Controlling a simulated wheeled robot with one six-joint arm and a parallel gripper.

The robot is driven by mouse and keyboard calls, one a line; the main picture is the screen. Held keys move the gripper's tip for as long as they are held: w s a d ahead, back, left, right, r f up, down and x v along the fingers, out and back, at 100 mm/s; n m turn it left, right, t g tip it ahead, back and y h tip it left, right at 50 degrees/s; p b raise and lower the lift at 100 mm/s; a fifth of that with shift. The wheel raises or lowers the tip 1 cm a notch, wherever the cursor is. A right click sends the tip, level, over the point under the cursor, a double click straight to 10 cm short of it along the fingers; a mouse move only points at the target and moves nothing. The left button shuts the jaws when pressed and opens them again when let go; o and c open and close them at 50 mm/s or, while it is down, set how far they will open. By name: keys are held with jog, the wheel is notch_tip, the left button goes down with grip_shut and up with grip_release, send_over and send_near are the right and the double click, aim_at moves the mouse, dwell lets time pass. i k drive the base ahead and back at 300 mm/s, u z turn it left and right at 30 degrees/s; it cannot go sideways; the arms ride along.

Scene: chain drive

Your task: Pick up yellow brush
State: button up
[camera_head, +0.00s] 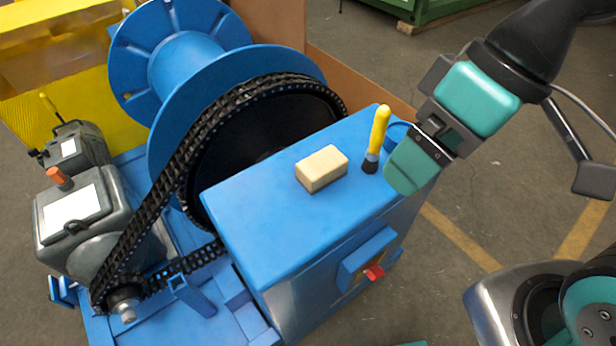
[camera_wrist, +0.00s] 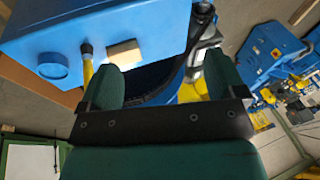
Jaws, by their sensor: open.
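The yellow brush (camera_head: 378,135) stands upright, bristles down, on top of the blue housing (camera_head: 255,205), near its right end. In the wrist view the brush (camera_wrist: 87,68) shows at the left, just outside the left finger, its dark bristles against the blue top. My gripper (camera_head: 410,168) is just right of the brush in the head view, and one teal finger hides the other. In the wrist view my gripper (camera_wrist: 163,85) is open, with nothing between the fingers. Whether a finger touches the brush cannot be told.
A cream block (camera_head: 321,169) lies on the housing left of the brush. A round blue part (camera_head: 398,132) on the housing is partly behind my gripper. The big blue reel (camera_head: 180,62) and black chain (camera_head: 165,185) stand to the left.

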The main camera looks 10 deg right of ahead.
aim_at(370, 166)
jog(key=z, duration=1.5)
jog(key=k, duration=0.35)
jog(key=u, duration=0.75)
